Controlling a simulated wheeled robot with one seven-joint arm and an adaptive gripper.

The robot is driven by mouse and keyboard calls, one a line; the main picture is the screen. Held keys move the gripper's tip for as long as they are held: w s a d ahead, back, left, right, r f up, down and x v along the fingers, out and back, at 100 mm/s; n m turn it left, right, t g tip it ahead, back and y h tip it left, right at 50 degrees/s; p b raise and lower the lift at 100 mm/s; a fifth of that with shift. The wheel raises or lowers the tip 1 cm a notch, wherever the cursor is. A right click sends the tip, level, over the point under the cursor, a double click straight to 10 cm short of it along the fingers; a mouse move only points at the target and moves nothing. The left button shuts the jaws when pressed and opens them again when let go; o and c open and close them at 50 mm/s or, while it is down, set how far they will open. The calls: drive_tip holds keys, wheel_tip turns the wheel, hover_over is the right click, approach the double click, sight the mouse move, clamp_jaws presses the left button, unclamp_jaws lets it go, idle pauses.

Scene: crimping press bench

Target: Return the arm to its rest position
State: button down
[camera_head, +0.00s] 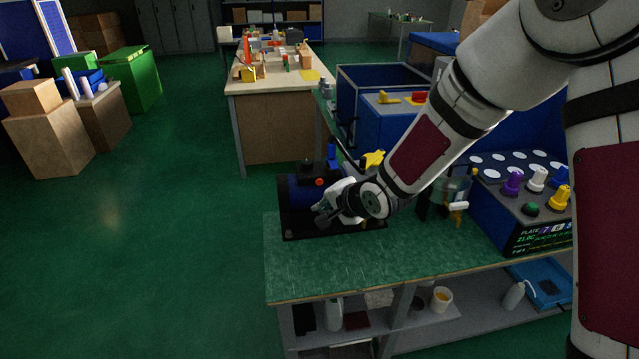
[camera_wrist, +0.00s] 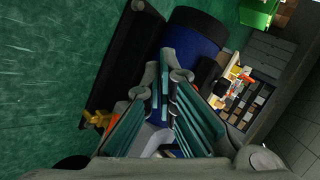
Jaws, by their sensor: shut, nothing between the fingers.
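My arm reaches from the right side over the green bench (camera_head: 345,270) in the head view. My gripper (camera_head: 322,212) is at the front of the blue and black crimping press (camera_head: 300,192), close to it; I cannot tell whether it touches. In the wrist view my gripper (camera_wrist: 168,82) is shut and empty, its fingertips together. The blue cylinder of the press (camera_wrist: 190,38) and its dark base plate (camera_wrist: 125,60) lie beyond the fingers. The arm and gripper hide part of the press.
A dark box with coloured knobs (camera_head: 520,205) stands on the bench at the right. A yellow part (camera_head: 373,160) is behind the press. Blue bins (camera_head: 375,75) stand farther back. A wooden-topped table (camera_head: 265,84) is beyond.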

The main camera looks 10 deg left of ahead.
drive_tip(key=s+d+r+n+h, duration=0.2)
drive_tip(key=s+d+r+h, duration=0.1)
drive_tip(key=s+d+r, duration=0.5)
drive_tip(key=s+d+r+n+h, duration=0.2)
drive_tip(key=s+d+r+h, duration=0.1)
drive_tip(key=d+r, duration=0.55)
drive_tip(key=s+d+r+n+g, duration=0.1)
drive_tip(key=s+d, duration=0.3)
drive_tip(key=s, duration=0.7)
drive_tip(key=s+d+r+n+g, duration=0.1)
drive_tip(key=s+d, duration=0.3)
drive_tip(key=s, duration=0.8)
drive_tip(key=shift+s+r+n+g+p, duration=0.25)
drive_tip(key=shift+s+n+g+p, duration=0.1)
drive_tip(key=shift+n+g, duration=0.45)
